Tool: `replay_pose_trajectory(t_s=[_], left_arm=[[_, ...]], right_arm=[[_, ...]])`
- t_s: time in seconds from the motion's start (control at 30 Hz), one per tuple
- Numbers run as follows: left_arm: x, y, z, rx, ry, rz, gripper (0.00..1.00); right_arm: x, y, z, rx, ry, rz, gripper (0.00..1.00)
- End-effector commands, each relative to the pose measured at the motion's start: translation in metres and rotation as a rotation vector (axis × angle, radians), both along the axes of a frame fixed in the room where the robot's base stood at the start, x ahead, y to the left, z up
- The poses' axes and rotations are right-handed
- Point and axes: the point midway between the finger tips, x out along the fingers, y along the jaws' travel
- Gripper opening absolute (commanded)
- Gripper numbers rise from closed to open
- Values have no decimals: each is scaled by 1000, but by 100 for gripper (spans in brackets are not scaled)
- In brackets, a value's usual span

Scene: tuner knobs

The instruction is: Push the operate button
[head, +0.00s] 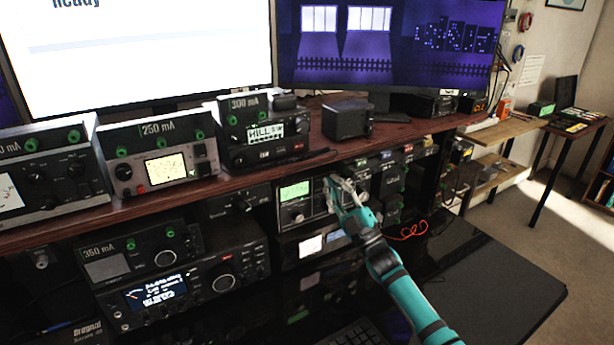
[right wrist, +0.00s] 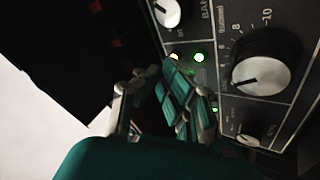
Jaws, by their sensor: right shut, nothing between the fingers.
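My right gripper (head: 345,188) is shut and empty, in front of the lower shelf's equipment in the head view. It is close to a tuner unit with a lit green display (head: 294,192) and hides part of its right side. In the right wrist view the shut gripper (right wrist: 152,88) is beside a dark panel with a large silver-capped knob (right wrist: 262,75). A green light (right wrist: 199,57) and a whitish light (right wrist: 175,57) show near the fingertips. No operate label is readable, and the fingers cover part of the panel. I cannot tell whether they touch it. My left gripper is out of view.
The wooden shelf (head: 215,186) overhangs the lower units and carries several meters. A radio with a lit screen (head: 160,290) stands at lower left. Red cables (head: 408,232) lie right of my arm. The glossy black desk (head: 490,270) is clear at right.

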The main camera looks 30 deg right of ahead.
Motion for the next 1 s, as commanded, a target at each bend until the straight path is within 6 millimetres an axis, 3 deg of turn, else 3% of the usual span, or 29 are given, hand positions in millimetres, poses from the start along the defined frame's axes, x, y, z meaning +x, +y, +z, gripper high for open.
replay_pose_trajectory(t_s=[0.63, 1.0], left_arm=[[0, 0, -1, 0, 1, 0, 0], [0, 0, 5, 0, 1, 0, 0]], right_arm=[[2, 0, 0, 1, 2, 0, 0], [-9, -1, 1, 0, 1, 1, 0]])
